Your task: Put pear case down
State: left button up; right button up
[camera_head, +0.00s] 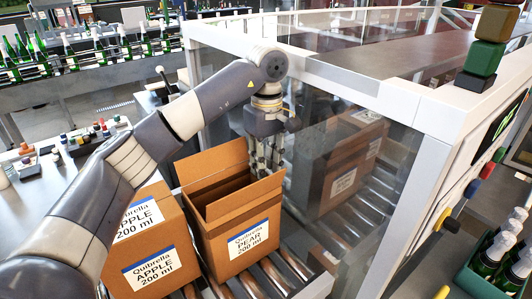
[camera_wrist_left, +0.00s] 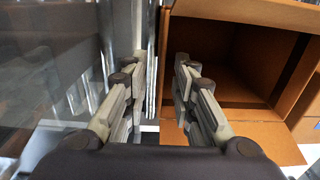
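The pear case (camera_head: 222,246) is an open brown carton with a white "Quibrella PEAR 200 ml" label on its front. Its flaps stand up, and it appears to sit upright on the roller conveyor (camera_head: 270,275). My left gripper (camera_head: 265,170) points down at the case's far right edge. In the left wrist view the fingers (camera_wrist_left: 155,95) are apart. One finger is on the open carton's side (camera_wrist_left: 225,70) and the other is outside its wall. I see a gap between the fingers and cannot tell whether either touches the cardboard. My right gripper is not visible.
An apple case (camera_head: 118,275) stands close at the left of the pear case. A clear-walled machine enclosure (camera_head: 395,150) with a white frame rises close on the right. Green bottles (camera_head: 490,258) stand in a crate at lower right. A table with small items (camera_head: 90,135) is at left.

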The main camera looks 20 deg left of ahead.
pick_arm(q)
notch_tip(320, 180, up, 5)
jog(key=shift+f, duration=0.15)
dwell(0.5)
